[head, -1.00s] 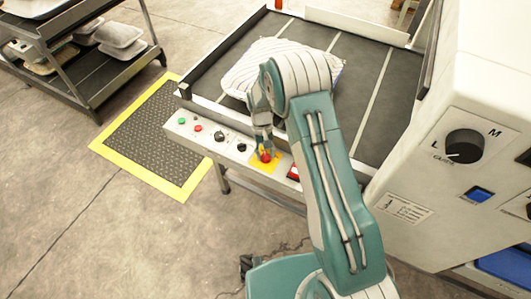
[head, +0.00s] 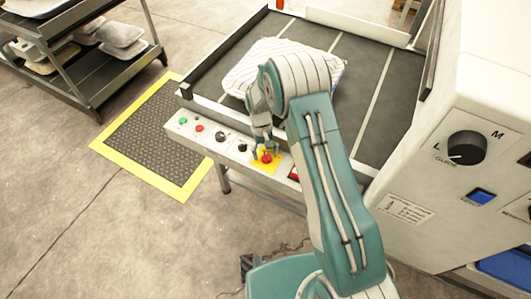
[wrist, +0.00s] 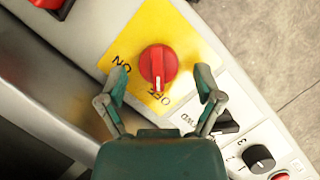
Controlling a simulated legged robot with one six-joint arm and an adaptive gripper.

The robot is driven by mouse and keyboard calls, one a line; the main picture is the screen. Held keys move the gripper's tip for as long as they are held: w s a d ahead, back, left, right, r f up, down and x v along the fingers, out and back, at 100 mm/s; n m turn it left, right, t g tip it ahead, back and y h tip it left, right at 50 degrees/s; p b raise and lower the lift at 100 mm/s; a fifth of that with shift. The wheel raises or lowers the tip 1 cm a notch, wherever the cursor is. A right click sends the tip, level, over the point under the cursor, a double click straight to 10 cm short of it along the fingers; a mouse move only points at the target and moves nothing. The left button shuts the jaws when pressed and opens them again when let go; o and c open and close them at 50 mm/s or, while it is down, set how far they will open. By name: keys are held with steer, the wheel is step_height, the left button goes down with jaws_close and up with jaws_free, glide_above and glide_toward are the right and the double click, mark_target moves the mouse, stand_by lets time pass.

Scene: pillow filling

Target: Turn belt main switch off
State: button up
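The belt main switch is a red rotary knob (wrist: 158,64) on a yellow plate (wrist: 185,42) marked ON and OFF. In the wrist view, the knob's pale pointer line aims at the OFF label. My gripper (wrist: 161,72) is open, with one finger on each side of the knob and a visible gap to both. In the head view, the red knob (head: 266,157) shows at the end of the control panel, with my gripper (head: 266,150) just over it. The belt (head: 365,62) lies behind the panel.
The panel also carries a green button (head: 183,121), a red button (head: 199,128) and black knobs (head: 220,137). A striped pillow (head: 285,66) lies on the belt. A white machine (head: 470,90) stands at the right. A yellow-edged mat (head: 150,135) lies on the floor, left.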

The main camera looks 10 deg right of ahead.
steer(key=v, duration=1.2)
steer(key=shift+w+f, duration=0.1)
steer(key=s+d+r+t, duration=0.1)
steer(key=s+d+r, duration=0.15)
steer(key=r, duration=0.45)
steer(key=s+d+r+m+t+y, duration=0.1)
steer(key=s+d+r+t, duration=0.1)
steer(key=s+r, duration=0.35)
steer(key=s+d+r+t, duration=0.1)
steer(key=s+d+r, duration=0.1)
steer(key=r, duration=0.6)
steer(key=s+d+r+t, duration=0.2)
steer(key=s+t, duration=0.1)
steer(key=s, duration=0.6)
steer(key=s+d+r+m+t, duration=0.1)
steer(key=s+d+r+t, duration=0.1)
steer(key=s, duration=0.8)
steer(key=shift+s+d+r+t, duration=0.3)
steer(key=shift+r+t, duration=0.1)
steer(key=shift+r, duration=0.3)
